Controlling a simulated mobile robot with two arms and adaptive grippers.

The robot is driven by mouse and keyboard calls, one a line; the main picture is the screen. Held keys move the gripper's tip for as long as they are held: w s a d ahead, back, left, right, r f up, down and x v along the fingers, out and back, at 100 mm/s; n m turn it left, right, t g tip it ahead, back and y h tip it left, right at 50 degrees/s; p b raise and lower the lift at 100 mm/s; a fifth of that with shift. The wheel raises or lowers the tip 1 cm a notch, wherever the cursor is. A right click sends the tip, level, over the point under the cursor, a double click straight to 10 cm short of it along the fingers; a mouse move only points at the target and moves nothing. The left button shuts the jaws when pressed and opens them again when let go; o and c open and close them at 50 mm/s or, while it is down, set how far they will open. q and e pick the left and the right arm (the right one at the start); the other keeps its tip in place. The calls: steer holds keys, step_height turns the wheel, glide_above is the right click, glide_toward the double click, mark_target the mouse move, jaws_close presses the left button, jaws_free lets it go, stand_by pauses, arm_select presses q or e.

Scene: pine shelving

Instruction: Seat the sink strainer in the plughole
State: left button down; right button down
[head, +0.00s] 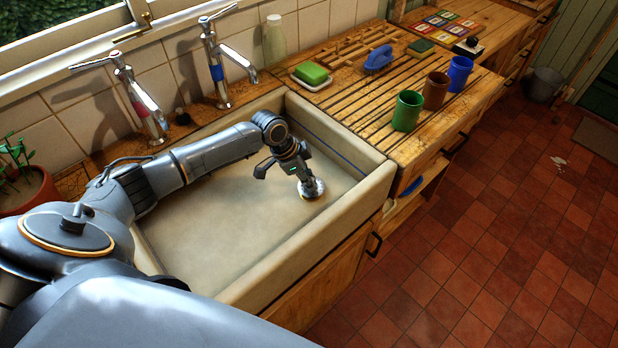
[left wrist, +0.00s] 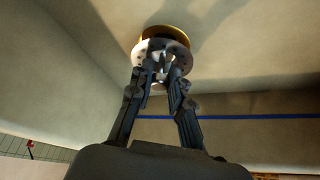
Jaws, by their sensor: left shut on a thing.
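The sink strainer (left wrist: 173,51) is a pale metal disc with small holes around its rim. In the left wrist view my left gripper (left wrist: 162,76) is shut on its middle. In the head view my left gripper (head: 304,178) points down into the sink and holds the strainer (head: 311,188) low, close to the sink floor. The brass-coloured plughole (left wrist: 166,33) shows as a curved edge just beyond the strainer, which hides most of it. I cannot tell whether the strainer touches the plughole. My right gripper is not in view.
The pale sink (head: 215,222) has high walls around my left gripper, with free floor to the left. Two taps (head: 140,104) stand behind it. A soap dish with green soap (head: 310,73) and several mugs (head: 407,111) stand on the wooden drainer to the right.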

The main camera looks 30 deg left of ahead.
arm_select(q)
steer(key=shift+f+b, duration=0.75)
steer(key=shift+f, duration=0.45)
steer(key=c, duration=1.2)
jaws_free()
steer(key=shift+o, duration=0.2)
steer(key=v, duration=1.2)
steer(key=shift+d+r, duration=0.1)
steer(key=shift+r, duration=0.05)
